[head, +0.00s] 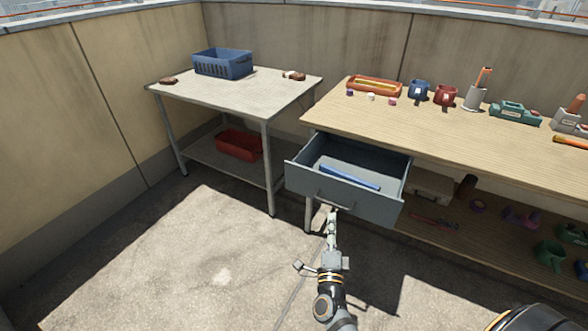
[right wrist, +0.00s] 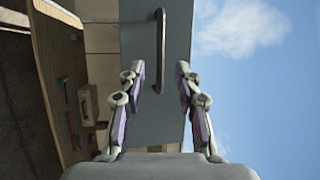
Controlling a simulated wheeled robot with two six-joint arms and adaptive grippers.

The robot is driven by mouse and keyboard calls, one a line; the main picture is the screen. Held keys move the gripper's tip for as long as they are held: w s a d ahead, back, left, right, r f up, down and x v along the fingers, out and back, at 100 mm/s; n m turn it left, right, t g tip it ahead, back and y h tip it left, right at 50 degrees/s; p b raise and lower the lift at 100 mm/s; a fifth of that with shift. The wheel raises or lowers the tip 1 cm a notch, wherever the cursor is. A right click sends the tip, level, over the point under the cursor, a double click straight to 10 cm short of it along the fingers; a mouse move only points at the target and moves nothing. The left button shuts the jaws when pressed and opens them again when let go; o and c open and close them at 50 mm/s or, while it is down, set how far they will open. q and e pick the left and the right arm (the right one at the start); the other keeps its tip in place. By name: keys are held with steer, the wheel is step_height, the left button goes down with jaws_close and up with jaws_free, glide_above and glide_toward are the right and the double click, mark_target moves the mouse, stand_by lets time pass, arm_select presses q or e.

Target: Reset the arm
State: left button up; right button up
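My right gripper (head: 331,220) is just in front of the pulled-out grey drawer (head: 372,207) under the wooden workbench. In the right wrist view my right gripper (right wrist: 160,80) has its fingers spread apart and empty. The drawer's bar handle (right wrist: 160,50) lies ahead between the fingertips, apart from them. The handle (head: 334,200) also shows on the drawer front in the head view. A long blue object (head: 350,176) lies inside the open drawer. My left gripper is not in view.
The workbench (head: 450,130) carries a tray (head: 374,86), a blue mug (head: 419,90), a red mug (head: 446,95) and tools. A metal table (head: 285,92) at left holds a blue basket (head: 222,63); a red bin (head: 239,145) is below. The floor at left (head: 150,260) is clear.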

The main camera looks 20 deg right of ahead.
steer(key=shift+f, duration=0.1)
